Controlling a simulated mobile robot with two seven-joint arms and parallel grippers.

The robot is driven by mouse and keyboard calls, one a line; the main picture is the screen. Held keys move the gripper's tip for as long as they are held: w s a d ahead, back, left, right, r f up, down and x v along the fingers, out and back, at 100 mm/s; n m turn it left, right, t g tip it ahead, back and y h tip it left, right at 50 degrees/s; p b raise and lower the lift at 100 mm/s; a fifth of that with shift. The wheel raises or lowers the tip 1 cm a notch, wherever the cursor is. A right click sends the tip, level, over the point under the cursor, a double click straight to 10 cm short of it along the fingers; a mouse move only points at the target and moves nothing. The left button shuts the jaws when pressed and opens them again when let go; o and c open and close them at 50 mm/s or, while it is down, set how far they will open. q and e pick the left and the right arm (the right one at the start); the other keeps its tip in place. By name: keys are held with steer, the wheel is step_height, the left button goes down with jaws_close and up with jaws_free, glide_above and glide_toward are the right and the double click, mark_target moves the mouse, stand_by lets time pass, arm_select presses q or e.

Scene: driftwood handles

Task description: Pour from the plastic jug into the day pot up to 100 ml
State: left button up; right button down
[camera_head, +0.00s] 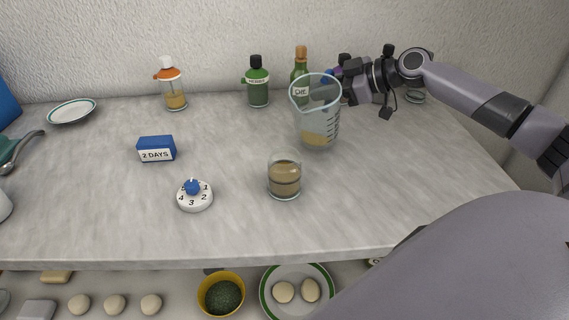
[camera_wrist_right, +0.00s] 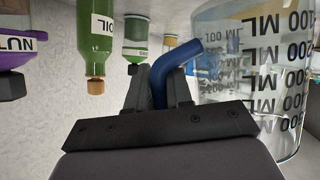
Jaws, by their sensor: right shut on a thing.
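The clear plastic jug (camera_head: 316,112) stands nearly upright toward the back right, with some tan liquid in its lower part. Dark volume marks show on its wall in the right wrist view (camera_wrist_right: 280,75). My right gripper (camera_head: 338,80) is shut on the jug's blue handle (camera_wrist_right: 178,62). I cannot tell whether the jug's base touches the counter. A small clear glass pot (camera_head: 285,177), which I take as the day pot, stands in front and left of the jug and holds brown liquid with a dark band around it. My left gripper is not in view.
Green bottles (camera_head: 257,84) stand behind, one (camera_head: 300,72) close behind the jug. An orange-topped bottle (camera_head: 172,86), a blue "2 DAYS" block (camera_head: 156,149) and a numbered dial (camera_head: 194,195) are to the left. Bare counter (camera_head: 400,190) lies right of the pot.

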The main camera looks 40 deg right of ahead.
mark_target(328, 75)
steer(key=shift+w+d+f+m+y+b, duration=0.15)
steer(key=shift+d+f+m+y+b, duration=0.15)
steer(key=shift+f, duration=0.25)
steer(key=shift+w+d+f+m+y+b, duration=0.15)
steer(key=shift+f+m+y, duration=0.05)
steer(key=shift+f+m, duration=0.25)
steer(key=shift+d+f+m, duration=0.15)
steer(key=shift+f+m, duration=0.1)
steer(key=shift+f, duration=0.2)
steer(key=shift+y, duration=0.3)
step_height(328, 75, up, 6)
steer(key=p, duration=0.3)
steer(key=shift+f, duration=0.15)
